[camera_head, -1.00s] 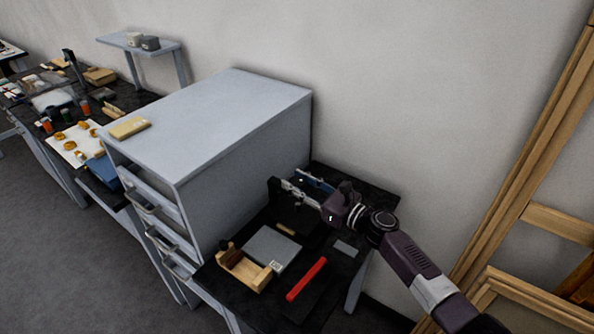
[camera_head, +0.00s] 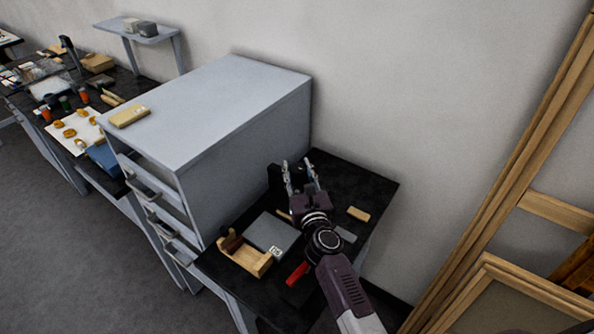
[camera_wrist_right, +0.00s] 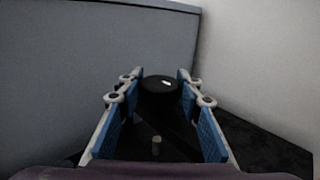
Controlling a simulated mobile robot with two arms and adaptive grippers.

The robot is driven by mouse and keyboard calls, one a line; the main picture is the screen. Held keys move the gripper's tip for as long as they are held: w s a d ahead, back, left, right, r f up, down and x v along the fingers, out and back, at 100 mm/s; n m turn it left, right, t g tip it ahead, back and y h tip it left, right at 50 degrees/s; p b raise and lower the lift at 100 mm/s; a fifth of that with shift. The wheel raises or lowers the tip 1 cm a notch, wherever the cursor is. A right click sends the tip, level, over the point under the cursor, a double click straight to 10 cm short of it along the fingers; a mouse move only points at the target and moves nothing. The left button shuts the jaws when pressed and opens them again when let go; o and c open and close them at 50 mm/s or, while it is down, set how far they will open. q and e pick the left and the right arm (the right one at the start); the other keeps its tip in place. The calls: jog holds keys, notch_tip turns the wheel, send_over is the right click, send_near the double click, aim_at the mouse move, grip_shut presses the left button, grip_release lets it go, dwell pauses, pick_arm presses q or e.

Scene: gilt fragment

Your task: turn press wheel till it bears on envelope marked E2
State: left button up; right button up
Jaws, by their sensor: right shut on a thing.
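The black press (camera_head: 275,179) stands on the dark bench, against the side of the grey cabinet, partly hidden by my right gripper. Its dark round wheel (camera_wrist_right: 158,86) shows between the fingers in the right wrist view. My right gripper (camera_head: 301,172) is shut on the wheel, with its blue pads (camera_wrist_right: 190,103) on either side. A small tan piece (camera_head: 284,215) lies at the foot of the press, mostly hidden by the gripper. I cannot read an E2 mark anywhere. My left gripper is not in view.
The grey cabinet (camera_head: 215,110) rises close left of the press; the wall stands behind. Nearer on the bench are a grey plate (camera_head: 272,235), a wooden holder (camera_head: 245,257) and a red bar (camera_head: 297,273). A tan block (camera_head: 358,214) lies right of my arm.

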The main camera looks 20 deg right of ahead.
jog(key=shift+r, duration=0.1)
dwell(0.4)
jog(key=o, duration=1.2)
jog(key=shift+c, duration=0.2)
jog(key=shift+s, duration=0.45)
jog(key=s+a, duration=0.1)
jog(key=s, duration=1)
